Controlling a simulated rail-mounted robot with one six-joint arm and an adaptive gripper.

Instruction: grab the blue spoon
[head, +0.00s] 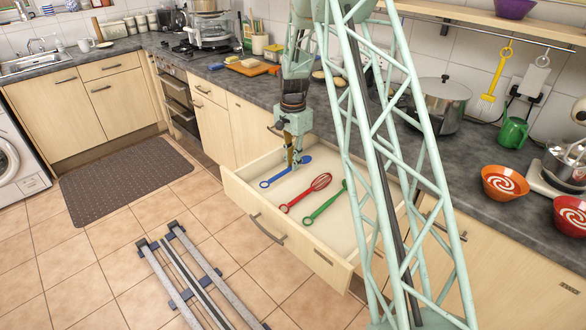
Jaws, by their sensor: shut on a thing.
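The blue spoon (273,181) lies in the open drawer (286,245), at its left side, slanting from the lower left to the upper right. Its ring-shaped handle end is at the lower left and its bowl end at the upper right. My gripper (291,165) points down into the drawer and is shut on the blue spoon near its middle. The fingers hide part of the spoon's shaft. I cannot tell whether the spoon is touching the drawer floor.
A red whisk (306,192) and a green utensil (325,204) lie in the drawer, right of the spoon. The drawer walls surround them. The counter above holds a steel pot (440,105), an orange bowl (504,183) and a cutting board (247,67).

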